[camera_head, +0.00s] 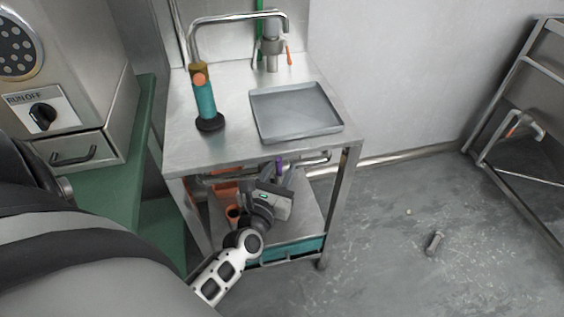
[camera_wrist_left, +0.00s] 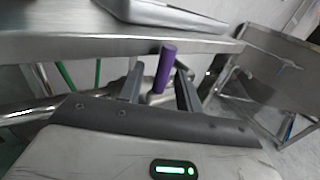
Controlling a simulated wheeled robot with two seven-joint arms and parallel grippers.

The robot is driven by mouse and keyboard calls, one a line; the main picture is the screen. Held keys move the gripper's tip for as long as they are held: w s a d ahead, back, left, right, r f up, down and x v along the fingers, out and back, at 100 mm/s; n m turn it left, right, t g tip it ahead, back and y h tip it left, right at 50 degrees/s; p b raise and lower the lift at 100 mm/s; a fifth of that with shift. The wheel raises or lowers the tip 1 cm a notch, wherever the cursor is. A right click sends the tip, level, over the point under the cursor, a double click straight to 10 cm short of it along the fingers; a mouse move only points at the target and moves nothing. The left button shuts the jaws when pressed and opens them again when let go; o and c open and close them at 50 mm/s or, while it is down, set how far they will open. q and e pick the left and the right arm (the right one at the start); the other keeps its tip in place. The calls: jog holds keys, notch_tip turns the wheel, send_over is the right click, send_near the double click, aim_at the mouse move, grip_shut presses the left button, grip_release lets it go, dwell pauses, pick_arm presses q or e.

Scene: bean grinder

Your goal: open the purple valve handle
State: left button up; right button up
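The purple valve handle (camera_head: 279,163) sits under the steel table top, at a pipe below the tray. In the left wrist view the purple handle (camera_wrist_left: 165,68) stands upright, slightly tilted, between the two fingers of my left gripper (camera_wrist_left: 160,84). The fingers are apart, one on each side of the handle, with visible gaps. In the head view my left gripper (camera_head: 281,180) reaches under the table; its fingertips are small and partly hidden there. The handle's lower end and valve body are partly hidden behind the gripper. My right gripper is not in view.
The steel table (camera_head: 240,150) has its front edge just above the gripper. A grey tray (camera_head: 295,112) and a teal-handled sprayer (camera_head: 204,98) are on top. A pipe (camera_head: 318,161) runs below the edge. Table legs (camera_head: 338,205) stand close by; the floor at right is mostly clear.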

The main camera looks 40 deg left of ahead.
pick_arm(q)
jog(key=shift+x, duration=1.1)
grip_shut()
jog(key=b, duration=0.2)
jog(key=shift+s+a+f+n+b, duration=0.2)
jog(key=shift+f+n+b, duration=0.1)
jog(key=shift+f+b, duration=0.1)
jog(key=shift+s+a+n+t+b, duration=0.1)
jog(key=shift+n+t+b, duration=0.2)
jog(key=shift+b, duration=0.45)
jog(key=shift+s+a+r+n+t+y+b, duration=0.15)
jog(key=shift+s+r+n+t+y+b, duration=0.2)
jog(key=shift+n+b, duration=0.55)
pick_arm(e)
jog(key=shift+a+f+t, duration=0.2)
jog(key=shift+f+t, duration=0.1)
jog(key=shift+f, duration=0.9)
